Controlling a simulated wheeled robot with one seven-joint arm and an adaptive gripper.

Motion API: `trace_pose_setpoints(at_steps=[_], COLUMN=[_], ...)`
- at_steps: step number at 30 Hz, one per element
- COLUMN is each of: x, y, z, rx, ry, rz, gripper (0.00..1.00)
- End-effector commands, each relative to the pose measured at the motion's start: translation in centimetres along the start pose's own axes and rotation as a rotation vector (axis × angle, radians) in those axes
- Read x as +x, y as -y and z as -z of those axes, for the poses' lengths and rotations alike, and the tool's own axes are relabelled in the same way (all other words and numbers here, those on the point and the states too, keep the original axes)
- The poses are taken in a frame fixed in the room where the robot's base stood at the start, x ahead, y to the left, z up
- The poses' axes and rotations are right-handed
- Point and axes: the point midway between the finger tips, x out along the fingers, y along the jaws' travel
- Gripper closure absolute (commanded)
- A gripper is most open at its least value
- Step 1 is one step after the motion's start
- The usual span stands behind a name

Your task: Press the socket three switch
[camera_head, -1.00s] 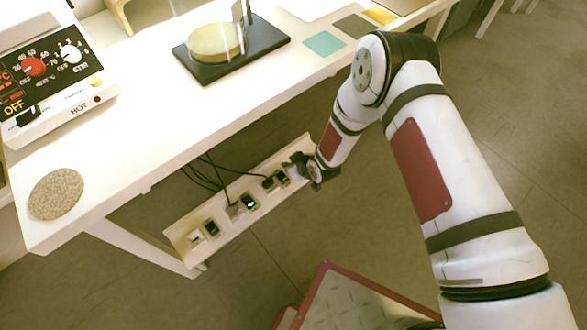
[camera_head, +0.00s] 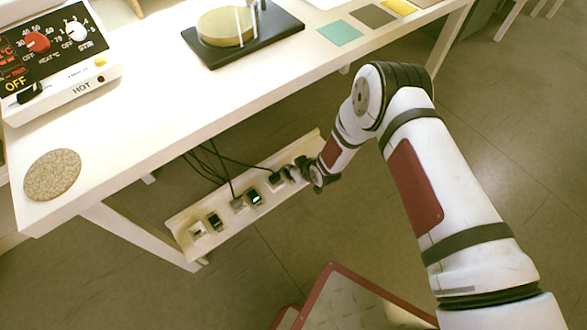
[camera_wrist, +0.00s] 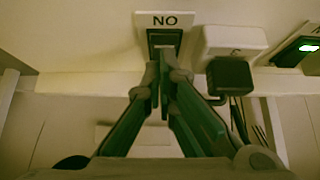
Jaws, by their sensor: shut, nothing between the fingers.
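A pale power strip (camera_head: 229,223) lies low by the table, with sockets and dark switches in a row. My gripper (camera_head: 292,174) is at its right part, by the rightmost switch in the head view. In the wrist view, the closed fingertips (camera_wrist: 163,82) are just under and partly over a dark switch (camera_wrist: 165,38) whose label reads "NO". I cannot tell whether they touch it. It shows no light. Beside it is a white socket with a black plug (camera_wrist: 230,76). A neighbouring switch (camera_wrist: 296,51) glows green; it is the middle switch (camera_head: 255,198) in the head view.
The table's front edge is above the strip. A control box (camera_head: 60,55), a round cork-like mat (camera_head: 52,174) and a dark stand (camera_head: 245,40) are on top.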

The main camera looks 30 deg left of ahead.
Motion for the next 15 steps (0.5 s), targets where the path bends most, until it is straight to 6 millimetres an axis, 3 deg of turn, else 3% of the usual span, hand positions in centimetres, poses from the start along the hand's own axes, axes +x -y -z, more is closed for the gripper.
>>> trace_pose_setpoints(at_steps=[6,15], x=[0.7,0.5], y=[0.0,0.0], z=[-1.5,-1.0], rx=[0.003,0.0], ry=[0.001,0.0], rz=[0.0,0.0], gripper=[1.0,1.0])
